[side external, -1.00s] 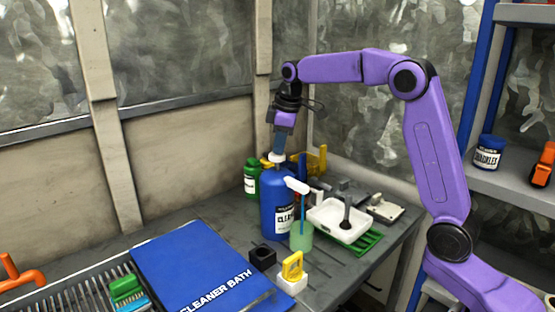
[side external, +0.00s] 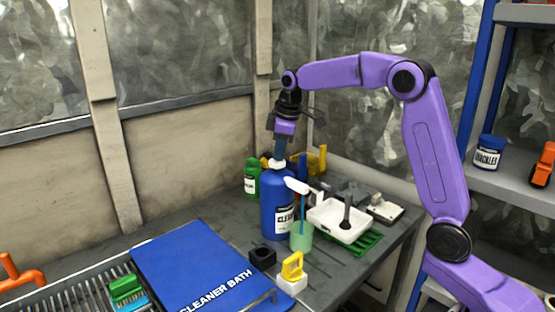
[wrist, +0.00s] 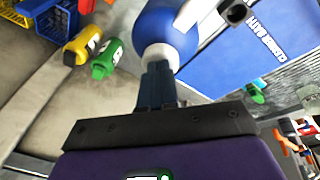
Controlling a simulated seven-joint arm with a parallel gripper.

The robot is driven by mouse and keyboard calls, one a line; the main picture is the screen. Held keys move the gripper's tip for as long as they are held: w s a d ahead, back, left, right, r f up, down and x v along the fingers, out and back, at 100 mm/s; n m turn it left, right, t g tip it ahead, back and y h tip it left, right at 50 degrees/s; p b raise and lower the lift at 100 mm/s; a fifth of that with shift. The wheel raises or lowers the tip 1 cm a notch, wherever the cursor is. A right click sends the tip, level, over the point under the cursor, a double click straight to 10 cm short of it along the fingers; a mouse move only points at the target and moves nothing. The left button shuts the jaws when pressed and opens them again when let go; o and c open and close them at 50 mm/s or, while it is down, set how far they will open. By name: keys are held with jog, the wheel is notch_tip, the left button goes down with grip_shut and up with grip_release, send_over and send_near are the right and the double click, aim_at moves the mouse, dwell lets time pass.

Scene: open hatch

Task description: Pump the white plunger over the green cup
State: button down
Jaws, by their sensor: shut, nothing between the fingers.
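The blue pump bottle (side external: 274,200) stands upright on the bench with the white plunger (side external: 276,164) on top. My gripper (side external: 279,157) is shut and points down onto the plunger, with its fingertips at or touching the top. In the wrist view my shut fingers (wrist: 157,75) meet the white plunger (wrist: 160,54) and hide part of it; the blue bottle (wrist: 165,22) is beyond. The green cup (side external: 301,237) stands in front of the bottle, to its right in the side view. A white-headed brush with a blue handle (side external: 303,212) stands in the cup.
A green bottle (side external: 251,178) and a yellow container (side external: 312,160) are behind. A white tray (side external: 335,221) lies right of the cup. A black block (side external: 262,257) and a yellow-topped white block (side external: 292,276) are in front. The blue CLEANER BATH lid (side external: 200,265) lies at left.

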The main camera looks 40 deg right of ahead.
jog(key=shift+f, duration=0.25)
jog(key=shift+w+v, duration=0.2)
jog(key=shift+v, duration=0.55)
jog(key=shift+w+v, duration=0.15)
jog(key=shift+v, duration=0.6)
jog(key=shift+w+v, duration=0.2)
jog(key=shift+v, duration=0.6)
jog(key=shift+f, duration=0.4)
jog(key=shift+f, duration=0.15)
